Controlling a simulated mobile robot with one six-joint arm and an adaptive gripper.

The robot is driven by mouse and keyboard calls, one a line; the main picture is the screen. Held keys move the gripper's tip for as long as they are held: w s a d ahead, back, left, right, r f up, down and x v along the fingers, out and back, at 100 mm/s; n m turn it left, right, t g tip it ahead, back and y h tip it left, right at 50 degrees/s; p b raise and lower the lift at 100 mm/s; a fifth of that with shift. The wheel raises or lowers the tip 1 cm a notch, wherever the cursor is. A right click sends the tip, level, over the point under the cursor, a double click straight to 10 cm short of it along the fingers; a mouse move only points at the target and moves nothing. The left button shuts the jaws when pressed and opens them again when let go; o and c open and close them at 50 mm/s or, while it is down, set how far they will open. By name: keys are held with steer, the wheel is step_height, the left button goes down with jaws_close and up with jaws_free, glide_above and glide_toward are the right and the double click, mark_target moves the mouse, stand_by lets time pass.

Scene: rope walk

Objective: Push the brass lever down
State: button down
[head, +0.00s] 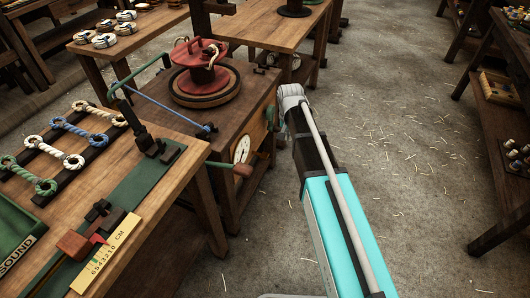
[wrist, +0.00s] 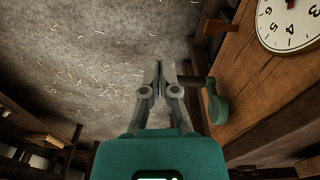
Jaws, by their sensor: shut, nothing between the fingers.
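No lever with a clearly brass surface can be made out. In the wrist view a green handle (wrist: 217,105) stands out from a wooden face just right of my gripper (wrist: 160,72), with the dial (wrist: 290,22) at the upper right. My gripper is shut and empty, apart from the handle in the picture. In the head view its fingers are hidden beyond my wrist.
A red and dark wheel (head: 203,85) sits on the cabinet, with a blue rod (head: 180,118) and a green bent bar (head: 138,77) beside it. A workbench with rope pieces (head: 45,152) stands at the left. The floor (head: 400,150) to the right is clear apart from straw.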

steer(key=s+d+r+p, duration=0.4)
steer(key=r+p, duration=0.1)
steer(key=r, duration=0.1)
steer(key=shift+n, duration=0.4)
steer(key=shift+s, duration=0.1)
steer(key=s+d+n, duration=0.2)
steer(key=s+d, duration=0.7)
steer(key=s, duration=0.5)
step_height(320, 180, up, 18)
steer(key=p, duration=1.7)
steer(key=shift+w+d+f+g+p, duration=0.15)
steer(key=shift+d+f+g+p, duration=0.1)
steer(key=shift+g+p, duration=0.15)
